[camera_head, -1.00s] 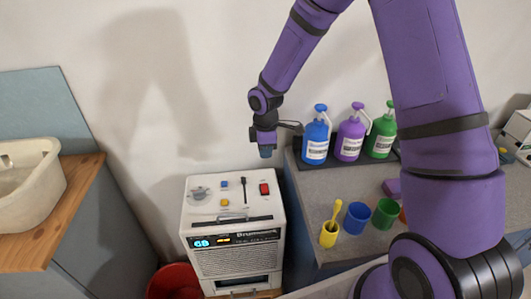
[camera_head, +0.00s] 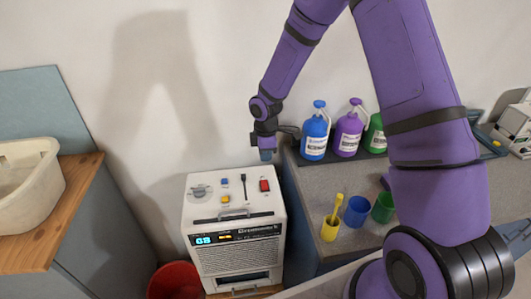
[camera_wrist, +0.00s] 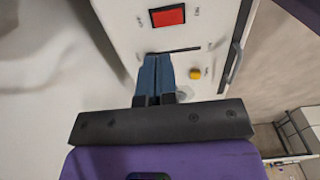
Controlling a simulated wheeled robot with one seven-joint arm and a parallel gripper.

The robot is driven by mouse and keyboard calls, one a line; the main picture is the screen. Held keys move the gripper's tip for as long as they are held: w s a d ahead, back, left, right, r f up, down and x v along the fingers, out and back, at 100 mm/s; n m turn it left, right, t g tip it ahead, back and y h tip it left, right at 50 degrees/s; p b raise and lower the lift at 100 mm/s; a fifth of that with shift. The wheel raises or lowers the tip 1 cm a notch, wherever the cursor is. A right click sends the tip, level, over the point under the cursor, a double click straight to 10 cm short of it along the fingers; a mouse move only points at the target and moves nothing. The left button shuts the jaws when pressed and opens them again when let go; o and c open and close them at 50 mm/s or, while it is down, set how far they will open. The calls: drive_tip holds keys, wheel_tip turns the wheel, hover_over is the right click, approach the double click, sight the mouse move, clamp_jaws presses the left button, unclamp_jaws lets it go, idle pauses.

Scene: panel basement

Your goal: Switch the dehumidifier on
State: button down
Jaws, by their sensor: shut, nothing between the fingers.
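The dehumidifier (camera_head: 237,249) is a white box with a lit blue display (camera_head: 203,240) on its front. Its top panel carries a red rocker switch (camera_head: 264,185), a black slider or lever (camera_head: 244,186), a blue button (camera_head: 224,183), a yellow button (camera_head: 225,198) and a grey knob (camera_head: 199,191). My gripper (camera_head: 265,154) is shut and empty, pointing down above the panel's back right, near the red switch. In the wrist view the shut blue fingers (camera_wrist: 157,72) lie before the black slot, with the red switch (camera_wrist: 168,16) beyond them and the yellow button (camera_wrist: 195,73) to the right.
A red bucket (camera_head: 175,281) stands left of the dehumidifier. To the right, a grey counter (camera_head: 315,185) holds blue (camera_head: 314,140), purple (camera_head: 347,135) and green jugs and several cups. A white basin (camera_head: 25,185) rests on the wooden top at left. The wall is close behind.

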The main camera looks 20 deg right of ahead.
sight(266, 184)
wheel_tip(266, 184, down, 10)
drive_tip(key=shift+f, duration=0.15)
idle(0.5)
drive_tip(key=shift+f, duration=0.2)
drive_tip(key=shift+s+r, duration=0.1)
drive_tip(key=shift+s, duration=0.1)
drive_tip(key=shift+s+a+r, duration=0.15)
drive_tip(key=shift+s+r, duration=0.05)
drive_tip(key=shift+s, duration=0.3)
drive_tip(key=shift+r, duration=0.1)
